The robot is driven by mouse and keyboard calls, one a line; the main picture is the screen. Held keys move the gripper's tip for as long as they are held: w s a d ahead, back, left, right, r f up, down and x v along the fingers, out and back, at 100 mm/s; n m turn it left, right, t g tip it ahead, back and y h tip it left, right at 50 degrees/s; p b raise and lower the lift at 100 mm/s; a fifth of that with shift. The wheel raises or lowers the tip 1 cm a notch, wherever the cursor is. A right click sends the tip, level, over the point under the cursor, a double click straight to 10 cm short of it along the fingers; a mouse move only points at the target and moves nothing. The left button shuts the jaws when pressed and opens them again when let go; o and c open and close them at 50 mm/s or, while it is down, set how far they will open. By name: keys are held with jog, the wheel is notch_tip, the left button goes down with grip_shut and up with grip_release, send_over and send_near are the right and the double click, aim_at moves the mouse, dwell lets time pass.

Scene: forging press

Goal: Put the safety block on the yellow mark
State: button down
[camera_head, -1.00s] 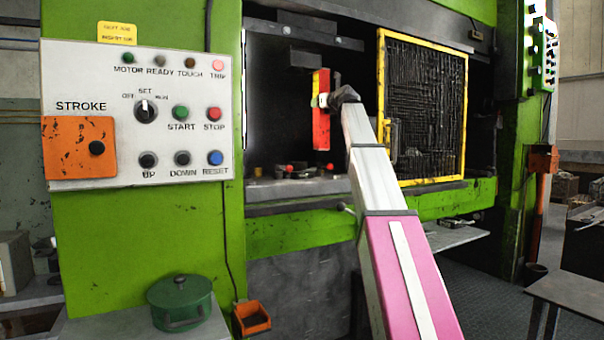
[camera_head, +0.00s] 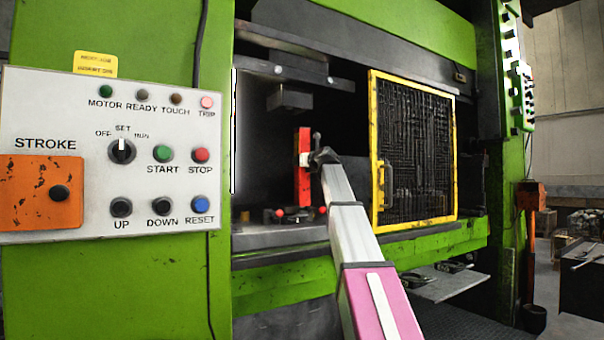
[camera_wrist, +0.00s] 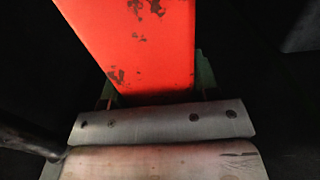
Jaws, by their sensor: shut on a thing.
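The safety block is a tall red bar (camera_head: 303,182) with a pale patch, upright inside the press opening. My gripper (camera_head: 316,158) is shut on it from the right, around the middle of its height. In the wrist view the block's scuffed red face (camera_wrist: 145,45) sits between my fingers, which are mostly hidden behind it. The block's lower end is close to the press bed (camera_head: 280,236), but I cannot tell whether it touches. I cannot make out the yellow mark in either view.
The dark upper tool (camera_head: 290,97) hangs above and left of the block. Red-knobbed parts (camera_head: 281,212) sit on the bed around its foot. A yellow-framed mesh guard (camera_head: 412,150) stands to the right of my arm. The control panel (camera_head: 110,150) is at left.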

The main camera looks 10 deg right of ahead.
aim_at(302, 170)
jog(key=shift+f, duration=1.85)
jog(key=shift+c, duration=1.8)
grip_release()
jog(key=v, duration=1.2)
